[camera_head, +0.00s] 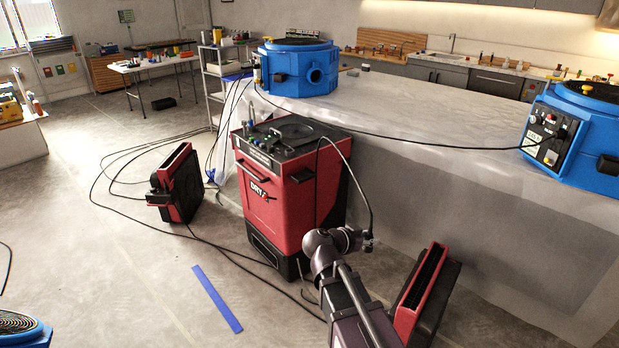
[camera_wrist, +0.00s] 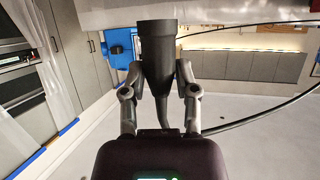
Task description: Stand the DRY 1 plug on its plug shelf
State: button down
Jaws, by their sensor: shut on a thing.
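In the wrist view a black plug (camera_wrist: 157,48) stands between the two fingers of my gripper (camera_wrist: 158,78), which is shut on it. Its cable runs from its narrow end toward the palm and off to the right. In the head view my gripper (camera_head: 358,240) is in front of the red and black dryer (camera_head: 290,190), to the right of its lower half; the plug (camera_head: 369,243) shows only as a small dark shape there. A black cable arcs from the dryer's top down to it. The dryer bears a "DRY" label, its number unclear. I cannot make out the plug shelf.
A plastic-covered block (camera_head: 430,115) stands behind the dryer, with blue blowers (camera_head: 297,82) and (camera_head: 575,150) on it. Red-black units (camera_head: 180,185) and (camera_head: 425,295) stand on the floor. Loose cables and blue tape (camera_head: 217,298) lie on the floor at left.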

aim_at(302, 176)
jog(key=u, duration=0.05)
jog(key=i, duration=1)
jog(key=z, duration=0.05)
